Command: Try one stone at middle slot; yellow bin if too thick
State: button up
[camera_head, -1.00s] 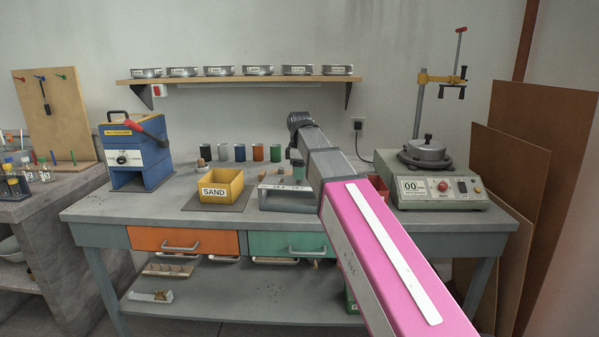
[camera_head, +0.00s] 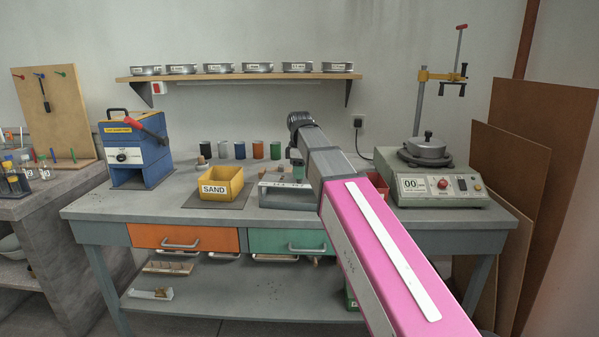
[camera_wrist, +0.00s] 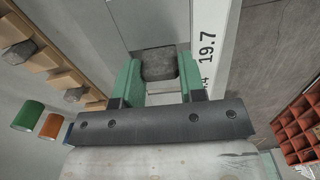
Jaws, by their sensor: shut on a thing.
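My gripper (camera_wrist: 158,72) has green fingers shut on a grey stone (camera_wrist: 159,64) in the wrist view. In the head view my gripper (camera_head: 297,168) is small, over the gauge (camera_head: 287,200) on the bench. In the wrist view a white strip of the gauge (camera_wrist: 212,75), marked 19.7, stands just right of the fingers. I cannot tell from these views how the stone sits relative to the middle slot. The yellow bin (camera_head: 221,194), labelled SAND, stands left of the gauge.
A wooden rack with stones (camera_wrist: 50,65) lies left in the wrist view. A red compartment tray (camera_wrist: 298,128) is at right. Several coloured cups (camera_head: 240,151) line the back of the bench. A blue machine (camera_head: 138,160) and a scale-like device (camera_head: 440,187) stand at the ends.

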jog(key=o, duration=1)
notch_tip(320, 180, up, 9)
jog(key=shift+r, duration=0.95)
